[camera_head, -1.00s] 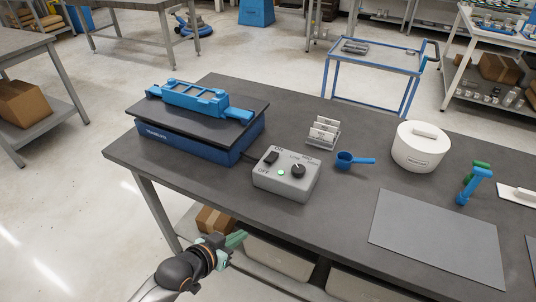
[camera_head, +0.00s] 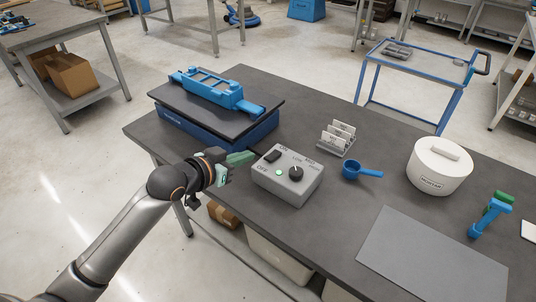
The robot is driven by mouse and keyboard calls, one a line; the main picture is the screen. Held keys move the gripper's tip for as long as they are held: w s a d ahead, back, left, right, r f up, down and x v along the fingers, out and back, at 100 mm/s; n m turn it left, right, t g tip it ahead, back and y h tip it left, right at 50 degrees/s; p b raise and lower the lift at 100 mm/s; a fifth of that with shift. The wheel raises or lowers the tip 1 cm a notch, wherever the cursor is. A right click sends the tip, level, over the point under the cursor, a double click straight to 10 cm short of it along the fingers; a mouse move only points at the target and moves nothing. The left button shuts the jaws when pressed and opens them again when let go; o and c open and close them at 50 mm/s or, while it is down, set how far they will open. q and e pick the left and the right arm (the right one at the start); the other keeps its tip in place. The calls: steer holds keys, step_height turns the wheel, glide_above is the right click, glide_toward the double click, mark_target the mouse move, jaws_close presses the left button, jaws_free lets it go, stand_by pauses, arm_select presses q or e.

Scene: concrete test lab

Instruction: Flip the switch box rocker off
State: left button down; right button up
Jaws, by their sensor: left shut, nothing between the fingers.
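The grey switch box (camera_head: 287,180) sits on the dark table. Its top carries a black rocker (camera_head: 272,156) at the left between the ON and OFF labels, a lit green lamp (camera_head: 279,172) and a black knob (camera_head: 296,173). Which way the rocker is tipped is too small to tell. My left gripper (camera_head: 246,158), with green fingers, is shut and empty. It is just left of the box and its tips are near the rocker's side; whether they touch the box I cannot tell. My right gripper is not in view.
A dark blue platform (camera_head: 196,131) with a blue fixture (camera_head: 212,90) stands behind my left gripper. A card rack (camera_head: 338,138), blue scoop (camera_head: 361,170), white round container (camera_head: 439,166) and grey mat (camera_head: 434,254) lie right of the box. The table between them is clear.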

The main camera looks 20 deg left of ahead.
arm_select(q)
steer(key=shift+w+r, duration=0.2)
steer(key=shift+r, duration=0.5)
glide_above(273, 156)
steer(key=s+a, duration=0.1)
steer(key=s, duration=0.2)
step_height(273, 156, down, 4)
steer(key=shift+w+r, duration=0.1)
steer(key=shift+r, duration=0.1)
step_height(273, 156, down, 3)
steer(key=shift+f, duration=0.7)
